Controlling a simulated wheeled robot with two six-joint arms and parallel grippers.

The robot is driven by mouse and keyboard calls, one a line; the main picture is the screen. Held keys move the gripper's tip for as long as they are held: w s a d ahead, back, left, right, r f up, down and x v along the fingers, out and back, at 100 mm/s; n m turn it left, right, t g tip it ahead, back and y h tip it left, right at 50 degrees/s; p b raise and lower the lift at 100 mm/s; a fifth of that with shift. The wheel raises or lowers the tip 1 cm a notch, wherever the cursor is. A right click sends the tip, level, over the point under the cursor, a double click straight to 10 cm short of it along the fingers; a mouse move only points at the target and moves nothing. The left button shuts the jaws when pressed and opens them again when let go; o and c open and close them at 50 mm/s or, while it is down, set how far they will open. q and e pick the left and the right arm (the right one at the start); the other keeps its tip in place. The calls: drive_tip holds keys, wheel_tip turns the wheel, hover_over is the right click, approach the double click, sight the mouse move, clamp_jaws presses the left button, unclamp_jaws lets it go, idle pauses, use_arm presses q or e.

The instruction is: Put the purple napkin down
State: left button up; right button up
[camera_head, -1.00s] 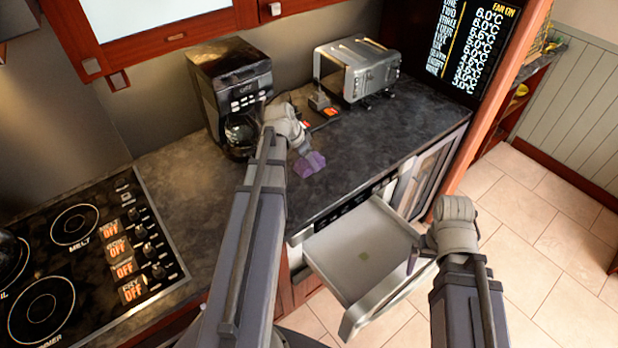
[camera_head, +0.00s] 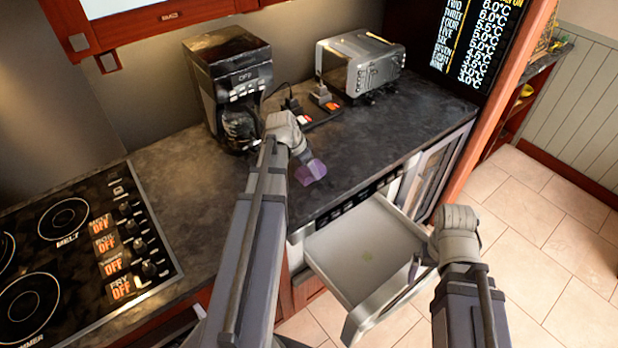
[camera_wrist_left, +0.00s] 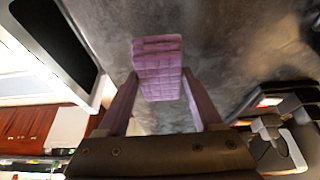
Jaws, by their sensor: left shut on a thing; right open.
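The purple napkin (camera_head: 314,171) is near the front edge of the dark counter, right of the coffee maker. My left gripper (camera_head: 307,166) is shut on it. In the left wrist view the napkin (camera_wrist_left: 158,70) shows as a folded purple block between the two fingertips of the left gripper (camera_wrist_left: 160,95), with dark counter behind it. I cannot tell whether it touches the counter. My right gripper (camera_head: 408,277) is open and empty at the right side of the pulled-out drawer, by its front.
The open drawer (camera_head: 345,262) sticks out below the counter (camera_head: 375,135). A coffee maker (camera_head: 228,80) and a toaster (camera_head: 360,62) stand at the back, with a power strip (camera_head: 320,115) between them. A cooktop (camera_head: 75,250) is at left. Counter right of the napkin is clear.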

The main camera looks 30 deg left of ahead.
sight(306, 170)
use_arm(q)
drive_tip(key=shift+f+b, duration=1.25)
drive_tip(key=shift+f, duration=0.4)
drive_tip(key=shift+f, duration=0.2)
drive_tip(key=o, duration=1.5)
drive_tip(key=shift+r, duration=0.1)
drive_tip(key=shift+p+v, duration=0.65)
drive_tip(key=shift+v, duration=0.1)
drive_tip(key=p+v, duration=0.9)
drive_tip(key=v, duration=0.1)
drive_tip(key=shift+s+r+p, duration=0.1)
drive_tip(key=shift+r+p, duration=0.3)
drive_tip(key=shift+f, duration=0.1)
